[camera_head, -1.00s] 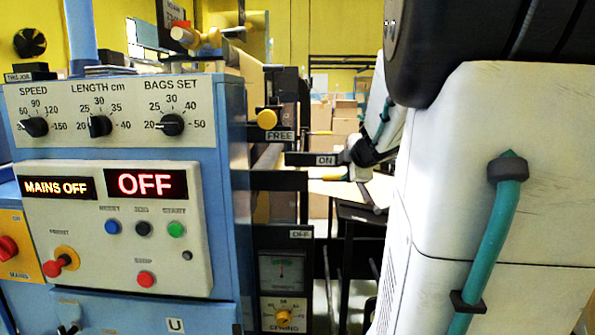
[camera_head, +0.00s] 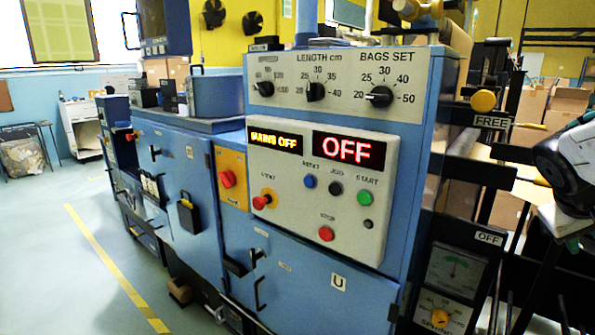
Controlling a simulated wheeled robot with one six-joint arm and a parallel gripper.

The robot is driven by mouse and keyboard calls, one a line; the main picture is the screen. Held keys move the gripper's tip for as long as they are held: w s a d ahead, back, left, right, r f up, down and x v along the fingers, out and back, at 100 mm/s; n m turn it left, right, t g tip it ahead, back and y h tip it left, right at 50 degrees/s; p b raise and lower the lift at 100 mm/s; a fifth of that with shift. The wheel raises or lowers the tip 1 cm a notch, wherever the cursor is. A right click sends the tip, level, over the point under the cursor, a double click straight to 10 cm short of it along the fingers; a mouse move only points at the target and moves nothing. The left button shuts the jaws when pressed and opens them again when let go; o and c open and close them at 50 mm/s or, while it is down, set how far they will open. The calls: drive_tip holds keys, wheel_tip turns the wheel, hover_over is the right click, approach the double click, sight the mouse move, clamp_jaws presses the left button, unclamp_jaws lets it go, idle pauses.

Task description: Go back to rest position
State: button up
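My arm shows at the right edge in the head view, white with teal parts. Its dark end, where my gripper (camera_head: 562,172) is, sits right of the machine's FREE knob (camera_head: 483,101). The fingers are too dark and small to tell whether they are open or shut, or whether they touch anything. The blue bag machine (camera_head: 428,110) fills the middle. Its displays read MAINS OFF (camera_head: 276,140) and OFF (camera_head: 349,150).
A red switch (camera_head: 227,180) sits on a yellow panel left of the button panel. Cardboard boxes (camera_head: 570,100) stand behind on the right. Open floor (camera_head: 70,270) with a yellow line (camera_head: 115,270) lies to the left. A white cabinet (camera_head: 82,130) stands farther back.

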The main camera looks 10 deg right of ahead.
drive_tip(key=s+a+f+n+y, duration=0.1)
drive_tip(key=a+y, duration=0.3)
drive_tip(key=a, duration=1)
drive_tip(key=s+a+f+n+y, duration=0.2)
drive_tip(key=s+a+f+y, duration=0.1)
drive_tip(key=a, duration=1.2)
drive_tip(key=shift+s+f+n+y, duration=0.25)
drive_tip(key=shift+f+n+y, duration=0.05)
drive_tip(key=shift+y, duration=0.3)
